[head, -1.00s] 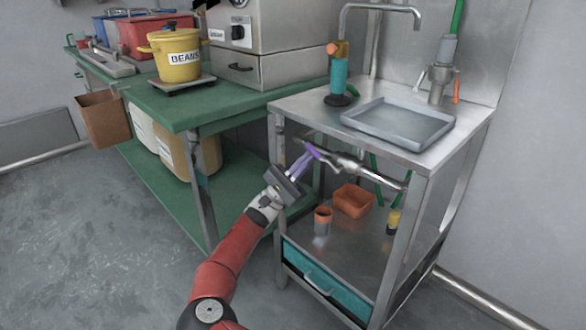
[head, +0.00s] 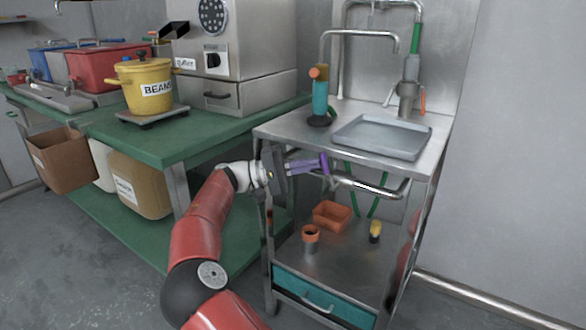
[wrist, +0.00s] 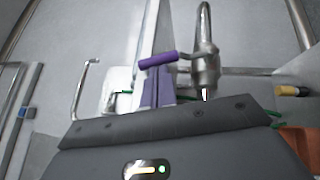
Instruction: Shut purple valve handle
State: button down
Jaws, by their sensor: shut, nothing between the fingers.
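The purple valve handle (head: 324,165) is a short bar on the silver pipe valve under the sink top. It looks roughly upright in the head view. In the wrist view the handle (wrist: 150,61) lies nearly level, joined by a thin stem to the metal valve body (wrist: 205,68) on its right. My gripper (head: 318,166), with lavender fingers, is shut and empty, its tips at the handle from the left. In the wrist view my gripper (wrist: 157,76) has its tips just below the handle; I cannot tell whether they touch it.
The silver pipe (head: 368,188) runs right from the valve. The steel sink table (head: 280,128) is above, with a tray (head: 380,137) on top. An orange bin (head: 332,215), an orange-rimmed cup (head: 310,238) and a yellow-topped item (head: 375,230) stand on the lower shelf. A green workbench (head: 200,150) is left.

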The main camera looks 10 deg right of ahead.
jog(key=m+y, duration=0.1)
jog(key=d+m+y, duration=0.1)
jog(key=y, duration=0.1)
jog(key=s+r+m+y, duration=0.1)
jog(key=y, duration=0.1)
jog(key=shift+d+r+t, duration=0.1)
jog(key=shift+d+t, duration=0.1)
jog(key=shift+t, duration=0.1)
